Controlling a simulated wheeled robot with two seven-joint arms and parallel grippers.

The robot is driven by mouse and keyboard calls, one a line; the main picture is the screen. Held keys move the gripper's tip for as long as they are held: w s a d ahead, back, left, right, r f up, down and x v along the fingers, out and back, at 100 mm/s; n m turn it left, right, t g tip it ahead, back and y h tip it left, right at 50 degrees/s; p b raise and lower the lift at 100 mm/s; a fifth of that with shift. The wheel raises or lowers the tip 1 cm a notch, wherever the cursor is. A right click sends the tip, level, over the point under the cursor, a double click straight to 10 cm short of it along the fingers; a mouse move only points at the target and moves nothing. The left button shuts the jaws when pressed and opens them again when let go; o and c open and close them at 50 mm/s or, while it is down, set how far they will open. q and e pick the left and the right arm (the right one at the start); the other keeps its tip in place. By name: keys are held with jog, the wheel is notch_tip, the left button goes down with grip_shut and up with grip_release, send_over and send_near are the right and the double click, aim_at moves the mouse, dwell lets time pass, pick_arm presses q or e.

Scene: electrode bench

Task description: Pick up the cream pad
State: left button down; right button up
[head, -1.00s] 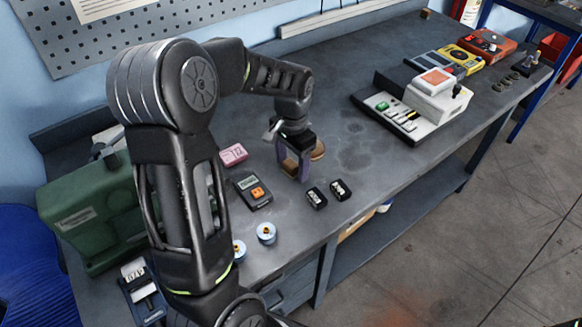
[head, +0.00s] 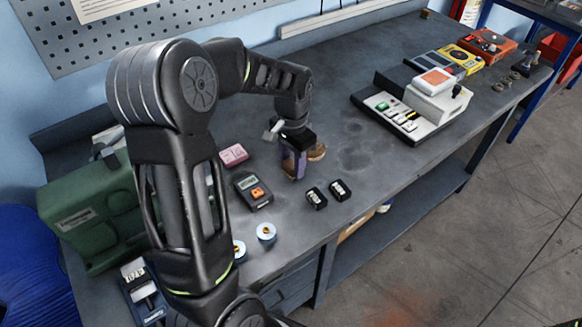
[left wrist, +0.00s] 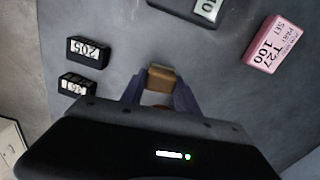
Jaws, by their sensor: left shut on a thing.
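My left gripper (head: 293,173) points down at the bench, its purple fingers close together. In the left wrist view, the fingers (left wrist: 160,88) are shut on a small tan block, which I take for the cream pad (left wrist: 160,76). A round brown thing (head: 317,153) shows just behind and right of the fingers. My right gripper is not in view.
Two black numbered blocks (head: 316,198) (head: 338,190) stand right of the gripper. A dark meter (head: 253,191) and a pink block (head: 233,155) lie to its left. A white device (head: 416,106) stands further right.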

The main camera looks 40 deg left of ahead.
aim_at(292, 162)
pick_arm(q)
notch_tip(292, 162, up, 10)
jog(key=shift+r+b, duration=0.1)
jog(key=shift+b, duration=0.45)
dwell(0.4)
jog(key=c, duration=1.4)
grip_release()
jog(key=shift+c, duration=0.2)
jog(key=c, duration=0.6)
jog(key=shift+c, duration=0.2)
